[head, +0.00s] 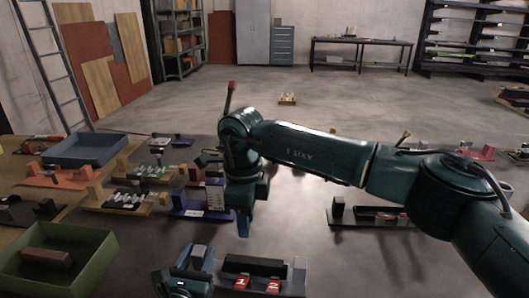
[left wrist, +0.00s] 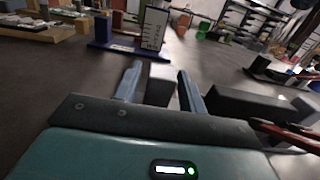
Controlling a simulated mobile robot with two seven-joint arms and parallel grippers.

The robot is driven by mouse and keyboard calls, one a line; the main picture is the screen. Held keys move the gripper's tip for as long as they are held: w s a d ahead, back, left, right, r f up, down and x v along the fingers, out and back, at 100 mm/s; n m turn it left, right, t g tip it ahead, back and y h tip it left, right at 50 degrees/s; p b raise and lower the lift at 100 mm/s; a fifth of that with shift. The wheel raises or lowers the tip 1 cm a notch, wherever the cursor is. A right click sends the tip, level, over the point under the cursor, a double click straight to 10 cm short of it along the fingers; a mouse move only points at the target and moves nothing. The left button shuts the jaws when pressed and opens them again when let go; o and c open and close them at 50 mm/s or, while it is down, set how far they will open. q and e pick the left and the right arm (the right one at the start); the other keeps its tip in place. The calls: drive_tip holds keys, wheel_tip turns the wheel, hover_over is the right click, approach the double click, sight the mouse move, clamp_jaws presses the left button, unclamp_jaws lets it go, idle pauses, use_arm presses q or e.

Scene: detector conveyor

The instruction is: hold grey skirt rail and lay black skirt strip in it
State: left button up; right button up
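My left gripper (head: 197,262) is low at the bottom of the head view. In the left wrist view its two blue fingers (left wrist: 160,85) stand apart, one on each side of a grey block (left wrist: 160,78). I cannot tell whether they touch it, or whether the block is part of the grey skirt rail. A long black bar (head: 256,267) lies just right of this gripper, behind red tags marked 1 and 2; it may be the black skirt strip. My right gripper (head: 244,222) points down above the dark table, behind the black bar. Its fingertips overlap, so its opening is unclear.
A green tray (head: 92,243) holding a brown block is at the left. A blue tray (head: 108,137) and several fixtures are behind it. A blue stand with a white label (head: 205,212) is left of my right gripper. Another fixture (head: 345,220) is at the right, below my right arm.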

use_arm(q)
drive_tip(key=shift+o, duration=1.1)
